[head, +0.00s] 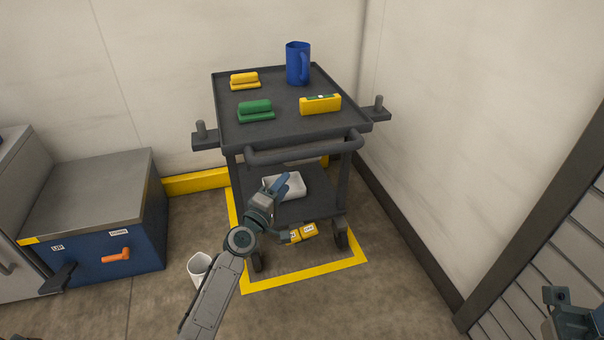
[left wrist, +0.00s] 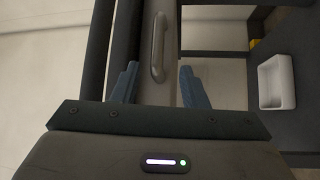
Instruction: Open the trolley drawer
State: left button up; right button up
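The dark grey trolley (head: 270,130) stands against the back wall, with a push bar (head: 305,149) across its near side. In the head view its drawer is hidden below the top and push bar. My left gripper (head: 283,185) is in front of the trolley, below the push bar. In the left wrist view its blue fingers (left wrist: 158,86) are apart, with the handle ahead between them and nothing held. My right gripper (head: 570,312) shows only partly at the lower right edge.
The trolley top holds a blue jug (head: 298,64), green pack (head: 255,110), yellow pack (head: 244,81) and yellow level-like block (head: 320,104). A white tray (head: 291,187) is on the lower shelf. A white bin (head: 199,268) and blue chest (head: 110,240) stand left.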

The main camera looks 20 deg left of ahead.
aim_at(302, 163)
pick_arm(q)
jog(key=b+x, duration=0.1)
jog(key=x, duration=0.9)
jog(key=shift+w+d+r, duration=0.1)
jog(key=shift+w+d, duration=0.05)
jog(key=shift+w, duration=0.2)
jog(key=shift+c, duration=0.2)
grip_shut()
